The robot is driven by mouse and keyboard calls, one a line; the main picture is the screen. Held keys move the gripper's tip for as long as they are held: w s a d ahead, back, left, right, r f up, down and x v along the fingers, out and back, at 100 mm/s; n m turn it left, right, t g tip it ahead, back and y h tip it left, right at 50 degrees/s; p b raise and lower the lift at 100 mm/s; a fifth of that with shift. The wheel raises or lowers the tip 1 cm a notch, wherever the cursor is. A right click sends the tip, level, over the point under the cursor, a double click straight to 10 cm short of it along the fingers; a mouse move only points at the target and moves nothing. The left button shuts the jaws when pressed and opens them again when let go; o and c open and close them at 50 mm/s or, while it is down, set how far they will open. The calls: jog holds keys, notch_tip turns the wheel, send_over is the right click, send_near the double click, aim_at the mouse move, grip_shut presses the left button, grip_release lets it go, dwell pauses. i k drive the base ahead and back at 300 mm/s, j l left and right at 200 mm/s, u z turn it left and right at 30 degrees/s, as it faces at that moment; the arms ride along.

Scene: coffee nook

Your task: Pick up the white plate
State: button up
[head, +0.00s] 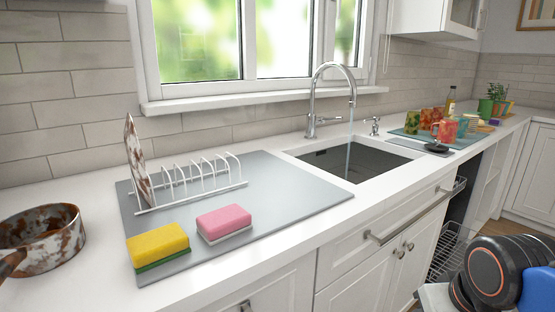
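A white plate with brown blotches (137,160) stands on edge, nearly upright, at the left end of a white wire dish rack (190,187). I see it almost edge-on, and its lower edge is at the rack's wires. The rack's other slots look empty. The rack stands on a grey mat (290,200) on the white counter. My gripper is not in view. Only part of my arm shows at the lower right, well away from the plate.
A yellow-green sponge (157,245) and a pink sponge (224,222) lie in front of the rack. A blotched pan (42,238) is at far left. Water runs from the tap (318,95) into the sink (345,160). Mugs (445,130) stand at right, above an open dishwasher rack (450,250).

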aim_at(134, 149)
jog(key=u, duration=1.3)
